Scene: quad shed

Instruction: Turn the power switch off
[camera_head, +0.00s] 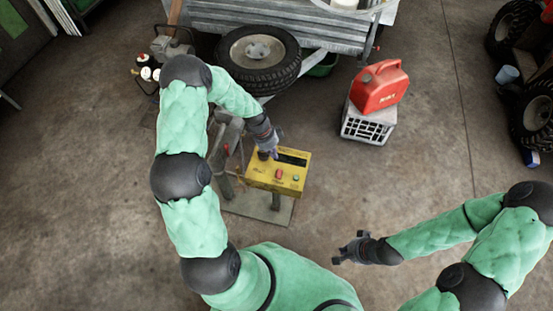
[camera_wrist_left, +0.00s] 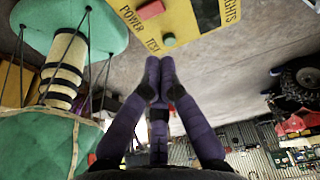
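The yellow control box (camera_head: 262,178) stands on a metal stand in the middle of the head view. Its red power switch (camera_head: 278,174) is on the front, beside a green test button (camera_head: 296,178). In the left wrist view the red switch (camera_wrist_left: 151,9) sits by the word POWER at the top; whether it is on or off I cannot tell. My left gripper (camera_head: 268,154) is at the box's upper left edge. Its fingertips (camera_wrist_left: 160,64) are together, with nothing between them, apart from the switch. My right gripper (camera_head: 346,249) is open and empty over bare floor, right of the box.
A red fuel can (camera_head: 380,86) stands on a white crate (camera_head: 367,125) to the right. A trailer with a black tyre (camera_head: 258,58) is behind the box. Quad bike wheels (camera_head: 533,115) show at the far right. The concrete floor between is clear.

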